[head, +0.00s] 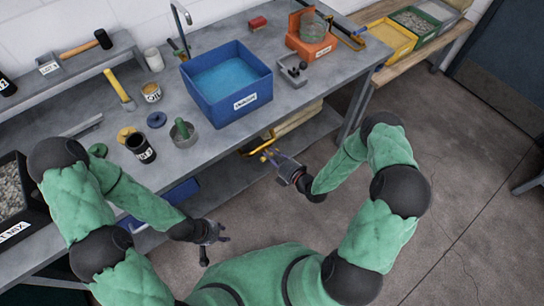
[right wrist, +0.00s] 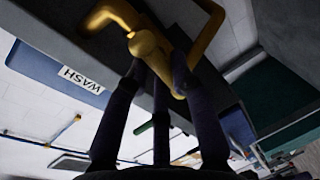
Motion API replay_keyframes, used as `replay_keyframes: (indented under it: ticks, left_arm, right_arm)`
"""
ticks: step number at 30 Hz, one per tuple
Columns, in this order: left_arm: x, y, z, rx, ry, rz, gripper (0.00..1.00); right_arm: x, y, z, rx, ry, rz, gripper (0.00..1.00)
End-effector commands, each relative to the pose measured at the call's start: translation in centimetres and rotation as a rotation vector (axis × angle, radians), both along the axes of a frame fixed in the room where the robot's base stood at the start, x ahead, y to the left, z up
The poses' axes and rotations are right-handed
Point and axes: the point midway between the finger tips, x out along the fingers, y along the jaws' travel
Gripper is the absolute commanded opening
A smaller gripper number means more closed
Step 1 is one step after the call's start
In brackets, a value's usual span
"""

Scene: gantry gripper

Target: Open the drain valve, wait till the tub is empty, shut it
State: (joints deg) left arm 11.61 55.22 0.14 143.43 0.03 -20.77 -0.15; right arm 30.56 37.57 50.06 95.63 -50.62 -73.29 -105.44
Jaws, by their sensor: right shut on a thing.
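The blue tub (head: 255,99) stands on the grey bench with light blue water (head: 226,76) in it. Its WASH label (right wrist: 80,77) shows in the right wrist view. A brass drain valve (head: 258,148) hangs below the bench edge under the tub. My right gripper (head: 274,157) is shut on the valve's yellow lever; in the right wrist view its fingers (right wrist: 165,75) close around the brass valve lever (right wrist: 152,50). I cannot tell if the valve is open. My left gripper (head: 216,241) is open and empty, low in front of the bench.
An orange stand (head: 311,45) with a glass is on the right. The floor (head: 470,190) at right is clear.

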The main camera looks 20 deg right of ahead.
Motion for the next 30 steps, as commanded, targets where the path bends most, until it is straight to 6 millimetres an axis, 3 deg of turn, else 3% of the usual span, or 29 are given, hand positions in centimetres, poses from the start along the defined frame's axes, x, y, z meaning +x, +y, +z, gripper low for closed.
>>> replay_keyframes:
  ticks: [23, 24, 26, 30]
  left_arm:
    - [0.00, 0.00, -0.52, 0.000, 0.000, 0.000, 0.39]
    - [0.00, 0.00, -0.52, 0.000, 0.000, 0.000, 0.39]
    - [0.01, 0.00, -0.52, 0.000, 0.000, 0.000, 0.39]
    - [0.00, 0.00, -0.52, 0.000, 0.000, 0.000, 0.39]
  right_arm:
    - [0.03, 0.06, 0.10, -0.103, -0.039, 0.000, 0.00]
    - [0.03, 0.06, 0.10, -0.103, -0.039, 0.000, 0.30]
    - [0.03, 0.06, 0.10, -0.102, -0.039, 0.000, 0.47]
    - [0.01, 0.07, 0.07, -0.101, -0.039, 0.000, 0.50]
